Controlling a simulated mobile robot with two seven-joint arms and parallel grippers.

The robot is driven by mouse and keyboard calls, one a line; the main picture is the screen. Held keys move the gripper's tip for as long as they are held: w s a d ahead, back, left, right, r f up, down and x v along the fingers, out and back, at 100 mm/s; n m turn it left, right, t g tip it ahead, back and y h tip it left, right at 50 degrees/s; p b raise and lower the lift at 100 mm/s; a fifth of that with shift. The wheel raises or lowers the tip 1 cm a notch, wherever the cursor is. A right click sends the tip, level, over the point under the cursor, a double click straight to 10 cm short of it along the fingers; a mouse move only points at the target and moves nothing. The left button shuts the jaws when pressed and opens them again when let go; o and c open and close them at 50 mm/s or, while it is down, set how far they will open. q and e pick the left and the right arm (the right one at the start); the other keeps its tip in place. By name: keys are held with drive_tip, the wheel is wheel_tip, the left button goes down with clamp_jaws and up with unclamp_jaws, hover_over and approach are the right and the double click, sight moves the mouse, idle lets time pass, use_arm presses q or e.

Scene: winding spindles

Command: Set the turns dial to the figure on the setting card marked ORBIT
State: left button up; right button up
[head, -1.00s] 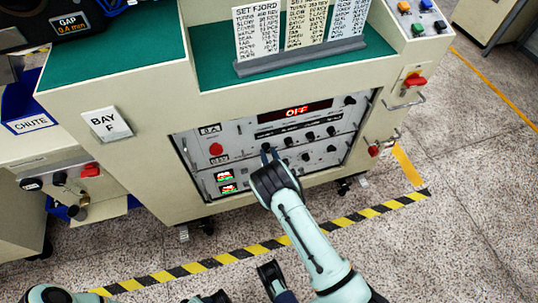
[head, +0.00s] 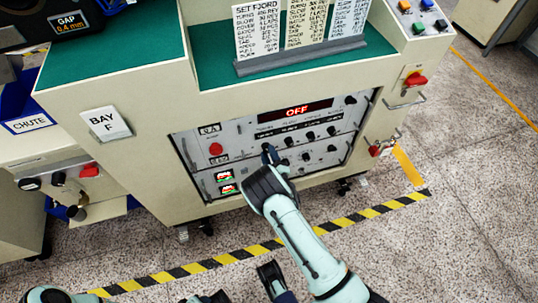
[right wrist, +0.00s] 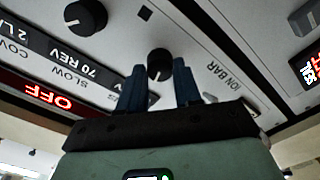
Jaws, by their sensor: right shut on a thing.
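The grey control panel (head: 232,142) sits in the front of the cream machine. My right gripper (head: 270,153) is at the left end of its upper row of knobs, hiding the knob there. In the right wrist view my right gripper (right wrist: 158,85) has its blue fingers on either side of a small black knob (right wrist: 159,62), shut on it. An upside-down strip (right wrist: 70,70) beside it reads 70 REV and SLOW. Several setting cards stand on top; the left card (head: 258,28) reads SET FJORD. Other headings are cut off. My left gripper is not clearly made out.
A red display (head: 297,111) reads OFF. Other knobs (head: 310,136) lie close to the right. A red button (head: 215,149) is at the left. A red switch (head: 416,79) and handles project at the machine's right. Open floor lies in front, with hazard tape (head: 345,221).

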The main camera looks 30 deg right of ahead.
use_arm(q)
drive_tip(key=shift+w+f, duration=0.1)
drive_tip(key=shift+w, duration=0.05)
use_arm(e)
drive_tip(key=n, duration=0.5)
drive_tip(key=shift+n, duration=0.4)
drive_tip(key=o, duration=1)
drive_tip(key=shift+o, duration=0.2)
drive_tip(key=shift+s, duration=0.1)
use_arm(q)
drive_tip(key=shift+g, duration=0.5)
drive_tip(key=s+r+p, duration=0.1)
drive_tip(key=s+d+r+p, duration=0.1)
drive_tip(key=s, duration=0.1)
drive_tip(key=shift+d+r, duration=0.2)
use_arm(e)
drive_tip(key=v, duration=1.3)
drive_tip(key=shift+s+d, duration=0.1)
drive_tip(key=shift+s, duration=0.05)
